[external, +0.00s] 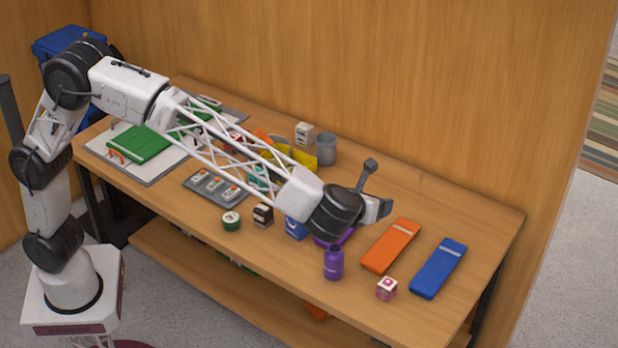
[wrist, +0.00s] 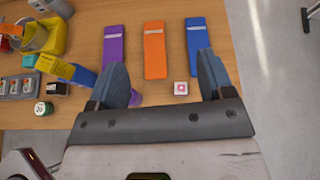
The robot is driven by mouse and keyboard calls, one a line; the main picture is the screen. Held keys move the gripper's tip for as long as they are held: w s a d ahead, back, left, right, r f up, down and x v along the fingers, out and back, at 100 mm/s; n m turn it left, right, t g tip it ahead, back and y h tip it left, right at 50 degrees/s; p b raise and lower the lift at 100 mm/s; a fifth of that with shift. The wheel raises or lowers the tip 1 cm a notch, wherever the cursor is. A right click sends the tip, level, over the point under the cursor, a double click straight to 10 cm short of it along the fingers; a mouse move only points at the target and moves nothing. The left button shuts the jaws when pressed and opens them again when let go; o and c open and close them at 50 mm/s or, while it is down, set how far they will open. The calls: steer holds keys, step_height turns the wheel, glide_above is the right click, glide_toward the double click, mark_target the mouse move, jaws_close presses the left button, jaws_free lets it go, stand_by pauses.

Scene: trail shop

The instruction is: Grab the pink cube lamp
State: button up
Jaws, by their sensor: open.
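The pink cube lamp (external: 387,289) is a small pink and white cube near the front right of the table. In the wrist view the cube (wrist: 181,88) sits beyond and between my fingers, right of the middle of the gap, with a pink mark on its top face. My gripper (wrist: 163,82) is open and empty. In the external view my gripper (external: 383,208) is above the table, up and back from the cube, and apart from it. Its fingers are partly hidden there by my wrist.
A purple bottle (external: 333,262) stands left of the cube. An orange pouch (external: 391,245) and a blue pouch (external: 438,268) lie behind and right of it. A purple pouch (wrist: 113,45) lies farther left. The table's front edge is close to the cube.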

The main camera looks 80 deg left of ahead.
steer(key=w+d+f+m+t, duration=0.1)
steer(key=w+d+f+m, duration=0.1)
steer(key=w+d+f, duration=0.15)
glide_toward(384, 282)
steer(key=x, duration=0.5)
steer(key=shift+w+d+f, duration=0.1)
steer(key=shift+f, duration=0.05)
steer(key=shift+x, duration=1.3)
steer(key=shift+x, duration=2.55)
